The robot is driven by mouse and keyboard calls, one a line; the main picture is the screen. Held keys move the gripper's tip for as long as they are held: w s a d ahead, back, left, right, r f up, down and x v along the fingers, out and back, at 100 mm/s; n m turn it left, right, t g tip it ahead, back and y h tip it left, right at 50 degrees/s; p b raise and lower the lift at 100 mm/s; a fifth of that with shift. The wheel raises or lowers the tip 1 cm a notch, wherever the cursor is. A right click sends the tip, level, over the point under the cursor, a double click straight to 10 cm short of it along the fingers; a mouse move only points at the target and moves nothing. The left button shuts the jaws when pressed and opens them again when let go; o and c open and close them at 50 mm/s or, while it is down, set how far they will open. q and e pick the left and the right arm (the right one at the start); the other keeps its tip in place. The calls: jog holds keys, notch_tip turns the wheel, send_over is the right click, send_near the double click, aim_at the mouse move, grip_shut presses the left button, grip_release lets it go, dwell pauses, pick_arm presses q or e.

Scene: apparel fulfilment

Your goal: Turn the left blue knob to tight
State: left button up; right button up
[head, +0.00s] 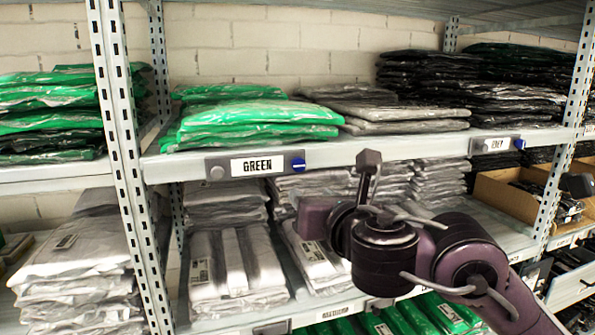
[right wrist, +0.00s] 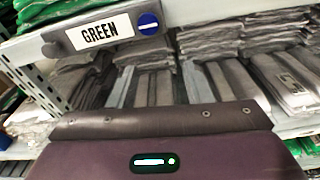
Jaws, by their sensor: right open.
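The left blue knob (head: 298,164) is a round dial with a white bar across it, at the right end of the grey GREEN label holder (head: 222,168) on the upper shelf's front edge. The bar looks about level. The knob also shows in the right wrist view (right wrist: 148,24), near the top. My right gripper (head: 369,168) is in front of the shelf, to the right of this knob and apart from it. It is open and holds nothing that I can see; the wrist view shows its body, not its fingertips. My left gripper is out of view.
A second blue knob (head: 519,143) sits on another label holder further right. Green bags (head: 250,117) and grey bags (head: 400,115) lie on the upper shelf. Perforated uprights (head: 130,160) stand at left and right. The space before the left knob looks clear.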

aim_at(299, 165)
notch_tip(299, 165, up, 4)
jog(key=s+n+t, duration=0.1)
jog(key=s+n, duration=0.1)
jog(key=n, duration=0.1)
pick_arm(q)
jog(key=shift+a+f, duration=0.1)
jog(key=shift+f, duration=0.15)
pick_arm(e)
jog(key=x, duration=0.7)
jog(key=shift+w+a+f, duration=0.1)
jog(key=shift+w+f, duration=0.05)
jog(key=shift+c, duration=0.5)
grip_shut()
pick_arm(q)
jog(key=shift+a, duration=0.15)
